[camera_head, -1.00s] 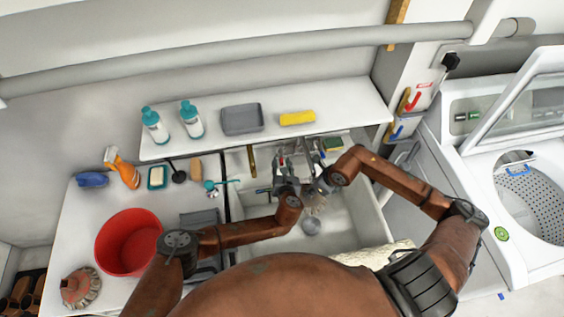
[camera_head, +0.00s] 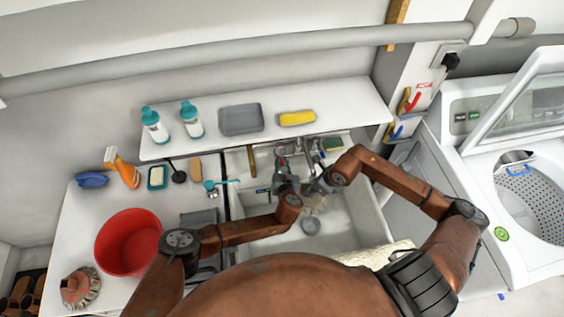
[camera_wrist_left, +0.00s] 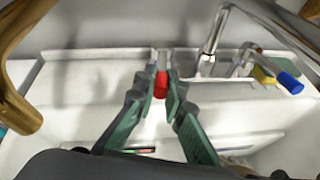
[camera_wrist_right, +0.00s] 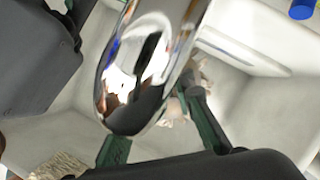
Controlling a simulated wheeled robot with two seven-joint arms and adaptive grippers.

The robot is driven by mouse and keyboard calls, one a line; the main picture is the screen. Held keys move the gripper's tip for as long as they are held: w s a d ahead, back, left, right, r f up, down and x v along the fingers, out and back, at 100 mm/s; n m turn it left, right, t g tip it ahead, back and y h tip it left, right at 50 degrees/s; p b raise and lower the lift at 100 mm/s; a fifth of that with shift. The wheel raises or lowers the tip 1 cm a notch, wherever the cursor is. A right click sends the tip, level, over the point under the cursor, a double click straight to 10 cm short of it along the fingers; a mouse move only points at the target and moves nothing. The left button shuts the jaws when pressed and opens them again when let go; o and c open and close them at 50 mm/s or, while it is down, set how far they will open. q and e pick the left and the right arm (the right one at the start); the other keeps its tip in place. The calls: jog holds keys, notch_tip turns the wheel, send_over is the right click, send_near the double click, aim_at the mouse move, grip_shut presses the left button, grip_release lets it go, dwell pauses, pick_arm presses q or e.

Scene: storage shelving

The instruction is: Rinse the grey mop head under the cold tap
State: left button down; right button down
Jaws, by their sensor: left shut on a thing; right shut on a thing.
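In the left wrist view, the fingers of my left gripper (camera_wrist_left: 161,84) are shut on the red tap handle (camera_wrist_left: 160,88) at the sink's back edge. The blue tap handle (camera_wrist_left: 289,82) stands to the right, beyond the chrome spout (camera_wrist_left: 214,36), with no gripper on it. My right gripper (camera_head: 317,189) is over the sink, shut on the pale grey mop head (camera_head: 315,206), whose strands hang down. In the right wrist view, the chrome spout (camera_wrist_right: 150,70) hides much of the fingers and mop head (camera_wrist_right: 178,108). I cannot make out running water.
The white sink (camera_head: 362,218) has a round drain (camera_head: 311,226). A red bucket (camera_head: 128,242) stands on the left counter, with a reddish stranded head (camera_head: 80,288) nearby. Bottles, a grey tub (camera_head: 241,119) and a yellow sponge (camera_head: 297,118) line the shelf above. A washing machine (camera_head: 510,150) stands right.

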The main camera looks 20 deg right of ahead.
dwell(0.4)
pick_arm(q)
jog(key=shift+w+a, duration=0.2)
jog(key=shift+a, duration=0.05)
jog(key=shift+w+a+m+g+h, duration=0.1)
jog(key=shift+a+m+g+h, duration=0.25)
jog(key=shift+m+h, duration=0.5)
jog(key=c, duration=2)
grip_release()
jog(key=v, duration=1.2)
